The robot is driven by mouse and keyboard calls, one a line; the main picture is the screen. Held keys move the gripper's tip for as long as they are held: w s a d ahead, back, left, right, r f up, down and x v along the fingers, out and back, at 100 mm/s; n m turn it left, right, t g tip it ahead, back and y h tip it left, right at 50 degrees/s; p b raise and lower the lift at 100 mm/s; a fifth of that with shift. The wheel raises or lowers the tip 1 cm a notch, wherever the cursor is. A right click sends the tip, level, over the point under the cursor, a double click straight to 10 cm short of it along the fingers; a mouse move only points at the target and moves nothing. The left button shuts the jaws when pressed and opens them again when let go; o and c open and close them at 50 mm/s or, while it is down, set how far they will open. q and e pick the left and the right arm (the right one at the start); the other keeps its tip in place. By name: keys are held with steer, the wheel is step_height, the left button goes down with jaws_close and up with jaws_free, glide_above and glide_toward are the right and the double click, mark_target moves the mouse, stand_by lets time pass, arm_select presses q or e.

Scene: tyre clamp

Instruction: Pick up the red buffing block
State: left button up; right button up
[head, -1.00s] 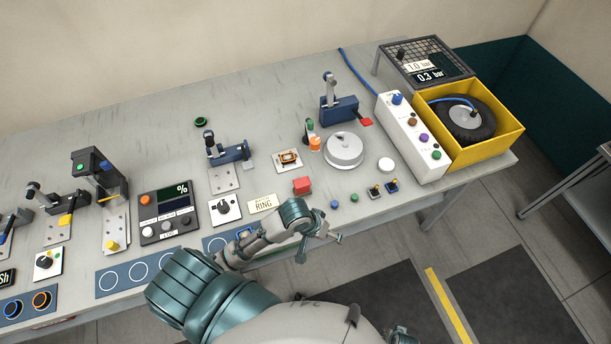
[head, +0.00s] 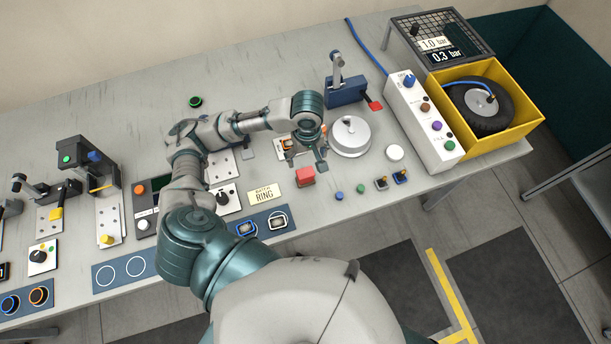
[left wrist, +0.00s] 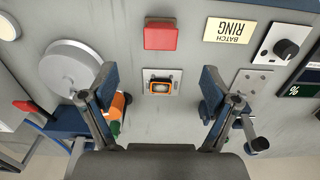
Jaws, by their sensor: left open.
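The red buffing block (head: 305,177) is a small red block on the grey bench, left of the blue and green buttons. It also shows in the left wrist view (left wrist: 160,36), at the top middle. My left gripper (head: 305,158) is open and empty, pointing down just behind the block in the head view. In the left wrist view its fingers (left wrist: 157,82) stand apart, with an orange-framed part (left wrist: 160,86) on a white plate between them in the picture. The block lies beyond the fingertips, apart from them. My right gripper is not in view.
A round silver lidded disc (head: 350,139) stands right of the gripper. An orange and green item (left wrist: 117,108) shows by one finger in the wrist view. A "BATCH RING" card (head: 265,195) lies left of the block. A yellow crate (head: 515,128) holds a tyre.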

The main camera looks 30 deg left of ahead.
arm_select(q)
glide_above(305, 172)
steer(key=f, duration=0.5)
steer(key=shift+s+d+f, duration=0.1)
steer(key=shift+d+f, duration=0.3)
steer(key=shift+a+f+b, duration=0.25)
steer(key=shift+f+b, duration=0.05)
steer(key=shift+f, duration=0.3)
steer(key=f, duration=0.4)
steer(key=shift+a+f, duration=0.2)
steer(key=shift+f, duration=0.1)
steer(key=shift+d+f, duration=0.15)
steer(key=shift+f, duration=0.15)
steer(key=c, duration=1.4)
steer(key=shift+o, duration=0.2)
